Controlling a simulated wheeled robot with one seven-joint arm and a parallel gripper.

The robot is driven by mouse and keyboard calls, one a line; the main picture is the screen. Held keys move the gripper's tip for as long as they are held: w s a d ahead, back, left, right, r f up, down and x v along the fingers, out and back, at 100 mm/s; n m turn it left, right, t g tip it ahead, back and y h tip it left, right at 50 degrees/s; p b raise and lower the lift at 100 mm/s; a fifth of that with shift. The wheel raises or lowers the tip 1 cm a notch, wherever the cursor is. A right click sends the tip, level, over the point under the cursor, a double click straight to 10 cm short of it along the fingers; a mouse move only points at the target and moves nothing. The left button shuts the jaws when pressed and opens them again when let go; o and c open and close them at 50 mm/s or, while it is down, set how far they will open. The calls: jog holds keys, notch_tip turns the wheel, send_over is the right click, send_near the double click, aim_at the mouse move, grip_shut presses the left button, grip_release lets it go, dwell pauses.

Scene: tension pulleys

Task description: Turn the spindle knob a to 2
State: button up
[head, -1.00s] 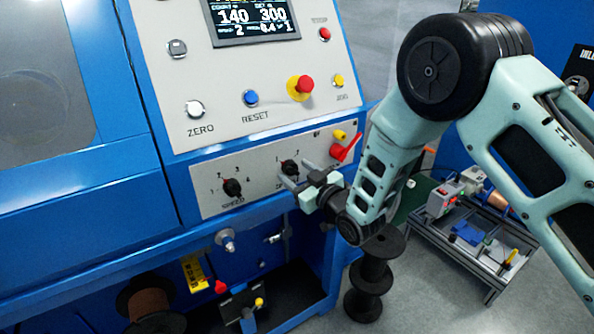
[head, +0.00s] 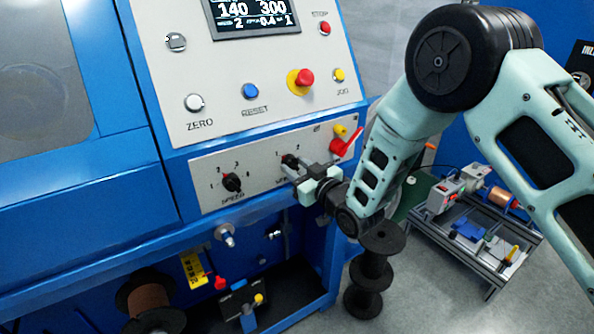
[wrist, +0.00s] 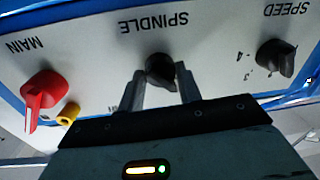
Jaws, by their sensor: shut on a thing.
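The spindle knob (head: 289,160) is a small black knob on the light lower panel, between the marks 1 and 2. In the wrist view the spindle knob (wrist: 160,67) sits below the upside-down SPINDLE label. My gripper (head: 292,167) is at the knob and partly covers it and its label in the head view. In the wrist view my gripper (wrist: 161,76) has one finger on each side of the knob, shut on it. I cannot tell clearly which mark the knob's pointer faces.
The black speed knob (head: 232,182) is left of the spindle knob. The red main switch (head: 345,143) and a yellow part (head: 340,131) are close on the right. Above are the buttons and display (head: 255,14). A black spool (head: 369,272) stands below my arm.

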jog(key=m+b, duration=0.3)
jog(key=shift+f, duration=0.25)
jog(key=m+b, duration=0.4)
jog(key=m, duration=0.2)
jog(key=shift+t, duration=0.3)
jog(key=m+b, duration=0.2)
jog(key=m, duration=0.2)
jog(key=shift+m+t+b, duration=0.3)
jog(key=shift+m+b, duration=0.05)
jog(key=shift+m, duration=0.05)
jog(key=shift+r+m+b, duration=0.1)
jog(key=shift+m+b, duration=0.55)
jog(key=shift+m, duration=1.35)
jog(key=o, duration=1)
jog(key=shift+s, duration=0.15)
jog(key=b+v, duration=0.1)
jog(key=v, duration=1.6)
jog(key=shift+s+a+r, duration=0.1)
jog(key=shift+s, duration=0.1)
